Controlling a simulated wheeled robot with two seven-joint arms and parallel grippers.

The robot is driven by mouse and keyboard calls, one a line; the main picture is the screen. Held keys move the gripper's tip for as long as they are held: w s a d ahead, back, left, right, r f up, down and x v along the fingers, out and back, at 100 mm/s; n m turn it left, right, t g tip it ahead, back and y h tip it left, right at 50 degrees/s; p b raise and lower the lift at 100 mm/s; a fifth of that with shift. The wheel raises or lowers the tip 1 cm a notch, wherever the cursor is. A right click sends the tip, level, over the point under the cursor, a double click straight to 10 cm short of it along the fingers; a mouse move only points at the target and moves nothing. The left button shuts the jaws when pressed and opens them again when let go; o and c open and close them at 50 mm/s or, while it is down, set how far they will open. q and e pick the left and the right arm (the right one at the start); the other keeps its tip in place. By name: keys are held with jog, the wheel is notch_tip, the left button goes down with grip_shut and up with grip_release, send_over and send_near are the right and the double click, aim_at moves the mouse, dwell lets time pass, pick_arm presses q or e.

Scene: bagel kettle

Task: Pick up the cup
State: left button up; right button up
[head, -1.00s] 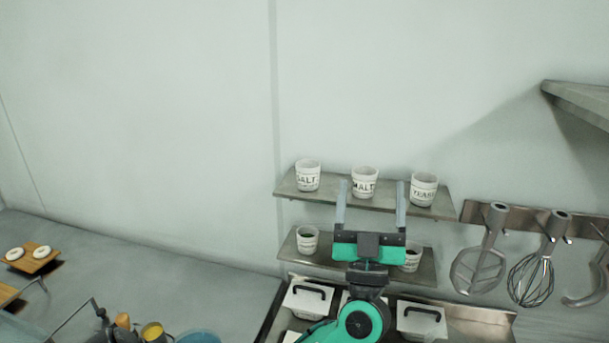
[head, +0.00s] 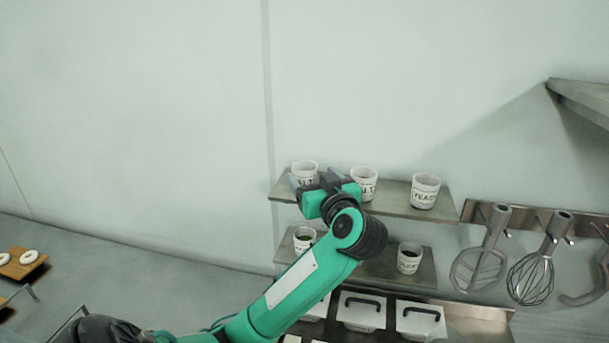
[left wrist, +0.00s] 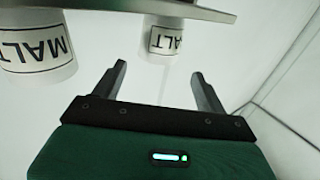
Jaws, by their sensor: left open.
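Three white labelled cups stand on the upper shelf: the left one (head: 305,169), the middle MALT cup (head: 364,182) and the right YEAST cup (head: 425,191). My left gripper (head: 312,182) is at the left cup and hides its lower part. In the left wrist view, which looks upside down, the fingers (left wrist: 160,78) are open and empty. The left cup, its label partly readable as "ALT" (left wrist: 163,40), shows ahead between the fingertips, apart from them. The MALT cup (left wrist: 38,45) is close by at the left there. My right gripper is not in view.
The upper shelf (head: 395,205) is narrow, against the wall. A lower shelf (head: 380,265) holds two more cups (head: 304,238) (head: 409,258). White lidded bins (head: 420,318) are below. Utensils hang from a rail (head: 475,213) at the right. The wall at the left is clear.

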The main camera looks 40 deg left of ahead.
aim_at(301, 162)
pick_arm(q)
jog(key=x, duration=0.3)
jog(key=shift+a+p, duration=0.2)
jog(key=shift+p, duration=0.1)
jog(key=shift+w+a+p, duration=0.4)
jog(key=shift+p, duration=0.1)
jog(key=p+x, duration=0.1)
jog(key=x, duration=0.2)
jog(key=shift+w+a+f+p, duration=0.15)
jog(key=shift+w+a+p, duration=0.05)
jog(key=shift+p, duration=0.2)
jog(key=shift+w+a+f, duration=0.15)
jog(key=shift+a, duration=0.25)
jog(key=shift+d, duration=0.15)
jog(key=c, duration=1.1)
